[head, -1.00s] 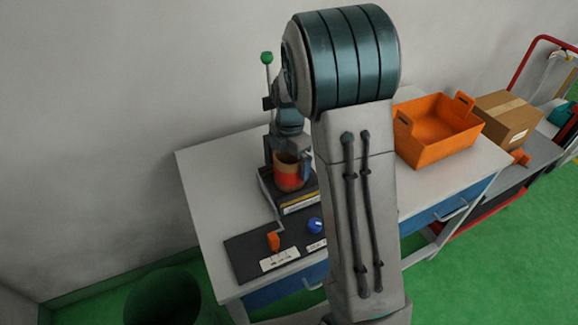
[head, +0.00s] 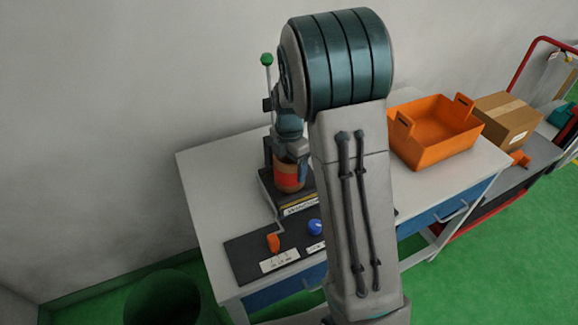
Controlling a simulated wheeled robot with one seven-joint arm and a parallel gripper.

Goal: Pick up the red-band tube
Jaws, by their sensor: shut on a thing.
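The red-band tube (head: 288,182) is a short brown-orange cylinder with a red band. It stands upright on the dark device (head: 268,186) on the white table. My gripper (head: 291,163) is down over the tube from above and shut on it, with one dark finger visible along the tube's right side. The tube's top is hidden by the gripper. The other finger is hard to make out.
A lever with a green knob (head: 267,60) rises behind the gripper. An orange crank handle (head: 273,243) and a blue knob (head: 314,227) sit on the dark front panel. An orange bin (head: 437,150) and cardboard box (head: 506,120) stand right.

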